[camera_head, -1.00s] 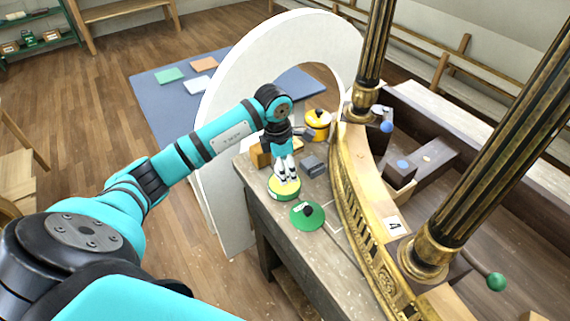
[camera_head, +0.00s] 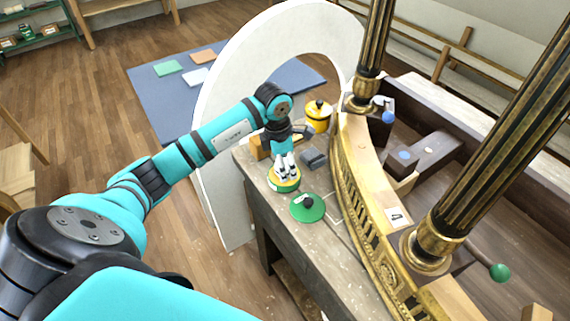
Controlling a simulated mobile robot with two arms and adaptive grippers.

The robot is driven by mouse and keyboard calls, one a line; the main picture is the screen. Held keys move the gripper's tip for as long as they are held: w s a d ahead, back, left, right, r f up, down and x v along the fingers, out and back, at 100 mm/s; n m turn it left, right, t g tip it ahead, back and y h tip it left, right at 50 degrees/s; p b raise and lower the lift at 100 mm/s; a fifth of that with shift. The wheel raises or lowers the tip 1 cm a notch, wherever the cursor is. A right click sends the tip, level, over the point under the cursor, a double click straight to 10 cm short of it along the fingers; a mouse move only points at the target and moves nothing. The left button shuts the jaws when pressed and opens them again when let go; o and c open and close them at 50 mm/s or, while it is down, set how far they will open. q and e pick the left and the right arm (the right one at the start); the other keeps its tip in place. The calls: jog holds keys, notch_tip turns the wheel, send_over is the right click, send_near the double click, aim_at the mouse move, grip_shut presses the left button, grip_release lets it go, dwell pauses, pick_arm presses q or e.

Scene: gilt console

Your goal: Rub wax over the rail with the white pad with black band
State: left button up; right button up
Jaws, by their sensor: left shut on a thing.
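My left gripper (camera_head: 286,176) points down into the round green tin with yellow wax (camera_head: 291,187) on the bench. It is shut on a small white and black thing, which looks like the white pad with black band; the fingers hide most of it, and I cannot tell whether it touches the wax. The curved gilt rail (camera_head: 350,197), with a pale wooden top, runs along the right of the bench, apart from the gripper. My right gripper is not in view.
A green lid with a black knob (camera_head: 308,208) lies in front of the tin. A grey block (camera_head: 313,160) and a yellow pot (camera_head: 318,116) stand behind. Gilt-footed black columns (camera_head: 430,245) rise from the rail. A white arch (camera_head: 222,130) stands left of the bench (camera_head: 290,225).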

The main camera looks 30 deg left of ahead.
pick_arm(q)
jog(key=shift+f+b, duration=0.45)
jog(key=shift+f, duration=0.05)
dwell(0.3)
dwell(1.4)
jog(key=shift+r, duration=0.1)
jog(key=shift+r+p, duration=1.95)
jog(key=shift+r, duration=1.5)
